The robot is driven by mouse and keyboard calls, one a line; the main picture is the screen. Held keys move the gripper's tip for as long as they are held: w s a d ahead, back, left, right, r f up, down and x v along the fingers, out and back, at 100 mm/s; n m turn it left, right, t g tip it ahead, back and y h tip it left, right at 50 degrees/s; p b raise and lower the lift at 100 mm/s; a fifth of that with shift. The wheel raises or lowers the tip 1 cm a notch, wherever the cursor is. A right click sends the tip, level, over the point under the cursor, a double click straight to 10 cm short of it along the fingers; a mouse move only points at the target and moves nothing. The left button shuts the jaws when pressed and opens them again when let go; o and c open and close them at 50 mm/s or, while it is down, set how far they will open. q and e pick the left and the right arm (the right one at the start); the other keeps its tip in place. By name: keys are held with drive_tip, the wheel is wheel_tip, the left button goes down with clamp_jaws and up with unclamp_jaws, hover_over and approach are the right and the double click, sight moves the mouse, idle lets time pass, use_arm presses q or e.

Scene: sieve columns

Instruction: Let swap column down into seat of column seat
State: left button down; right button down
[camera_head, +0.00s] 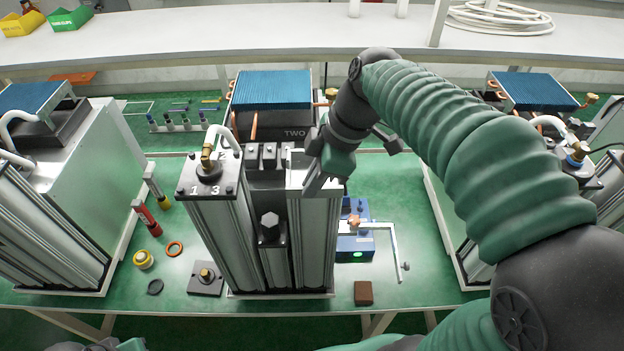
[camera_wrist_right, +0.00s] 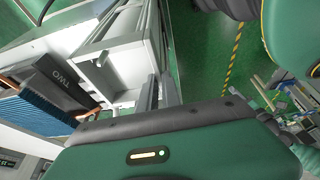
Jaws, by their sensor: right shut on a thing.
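The swap column (camera_head: 316,240), taken to be the tall silver column on the right of the middle unit, stands about upright in the head view. My right gripper (camera_head: 318,184) is shut at its top edge. The column seat is taken to be at the foot of the middle unit, on its base plate (camera_head: 280,294); the seat itself is hidden, and I cannot tell if the column's lower end touches it. In the right wrist view my gripper's fingers (camera_wrist_right: 157,95) are beside a pale, open-topped housing (camera_wrist_right: 112,70). My left gripper is not in view.
A capped column (camera_head: 210,178) and a shorter black-capped one (camera_head: 270,230) stand left of the held column. A blue box (camera_head: 355,244) with a green light and a bent metal rod (camera_head: 396,255) lie close on the right. Similar units stand at both sides.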

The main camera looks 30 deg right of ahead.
drive_tip(key=shift+f+b, duration=0.95)
drive_tip(key=shift+f, duration=0.1)
drive_tip(key=c, duration=1.8)
unclamp_jaws()
drive_tip(key=o, duration=0.3)
drive_tip(key=shift+s, duration=0.1)
drive_tip(key=v, duration=1.6)
drive_tip(key=shift+d+r, duration=0.2)
drive_tip(key=shift+r, duration=0.2)
